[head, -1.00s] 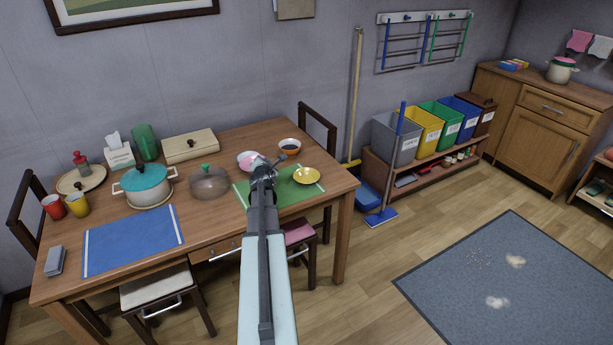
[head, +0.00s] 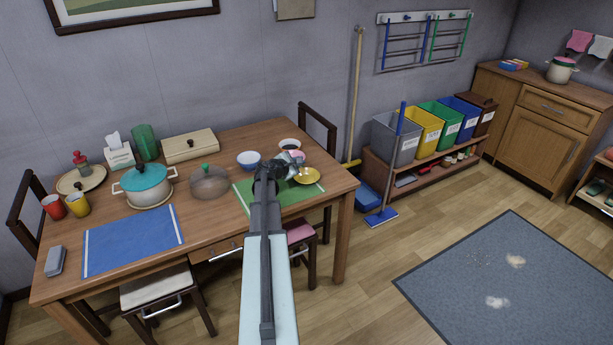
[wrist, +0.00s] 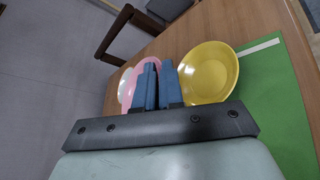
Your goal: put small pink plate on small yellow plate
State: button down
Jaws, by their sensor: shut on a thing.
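The small pink plate (wrist: 128,88) is held in my gripper (wrist: 151,80), whose blue fingers are shut on its edge in the wrist view. In the head view the pink plate (head: 297,154) shows just beyond my gripper (head: 291,160), partly hidden by it. The small yellow plate (head: 307,176) lies on the green mat at the right end of the table. In the wrist view the yellow plate (wrist: 208,74) is just right of the fingers. The pink plate appears raised and beside the yellow plate, not over it.
A white-and-blue bowl (head: 248,159) stands left of my gripper, and a dark-filled bowl (head: 289,145) stands behind it. The green mat (head: 298,199) has bare room in front.

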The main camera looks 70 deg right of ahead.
aim_at(307, 183)
jog(key=s+a+r+m+g+y, duration=0.1)
jog(key=s+r+m+g+y, duration=0.25)
jog(key=m+g, duration=0.25)
jog(key=shift+s+a+f, duration=0.15)
jog(key=shift+f, duration=2.55)
jog(key=shift+s+a+f, duration=0.1)
jog(key=shift+f, duration=2.55)
jog(key=c, duration=1.3)
grip_release()
jog(key=shift+d+f, duration=0.1)
jog(key=shift+o, duration=0.2)
jog(key=shift+r, duration=0.2)
jog(key=shift+w+a+r, duration=0.1)
jog(key=shift+w+a, duration=0.1)
jog(key=shift+a, duration=0.15)
jog(key=v, duration=1.1)
jog(key=shift+w+r, duration=0.1)
jog(key=shift+r, duration=0.05)
